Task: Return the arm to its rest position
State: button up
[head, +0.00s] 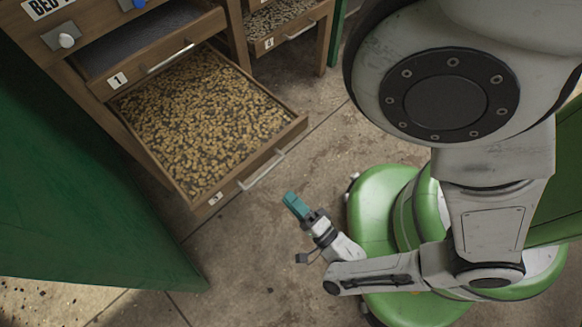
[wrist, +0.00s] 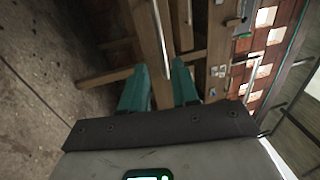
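My gripper (head: 292,200) has teal fingers and hangs low over the concrete floor, just right of the open lower drawer's front. It touches nothing that I can see. My arm (head: 380,272) is bent, with its forearm reaching left from my green base. In the wrist view my gripper (wrist: 160,72) shows two teal fingers apart, with nothing held between them. Wooden drawer fronts and their metal handles lie beyond the fingertips there.
The lower drawer (head: 278,135) is pulled out and full of light brown beans. A drawer marked 1 (head: 118,81) is partly out above it. Another bean drawer (head: 291,36) stands at the back. A green panel (head: 70,190) fills the left. Bare floor (head: 245,255) lies below my gripper.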

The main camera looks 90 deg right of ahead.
dwell(0.3)
jog(key=w+a+n+g+y, duration=0.1)
jog(key=w+a+n+y, duration=0.1)
jog(key=w+n+y, duration=0.75)
jog(key=w+a+n+g+y, duration=0.25)
jog(key=w+n+y, duration=0.45)
jog(key=w+n, duration=0.4)
jog(key=s+d+r+n+g+h, duration=0.2)
jog(key=s+d+r+n+g, duration=0.1)
jog(key=s+r+n+g, duration=0.5)
notch_tip(320, 180, up, 26)
jog(key=s+m+p, duration=0.1)
jog(key=p, duration=2.5)
jog(key=shift+r+g, duration=0.2)
jog(key=shift+g, duration=0.15)
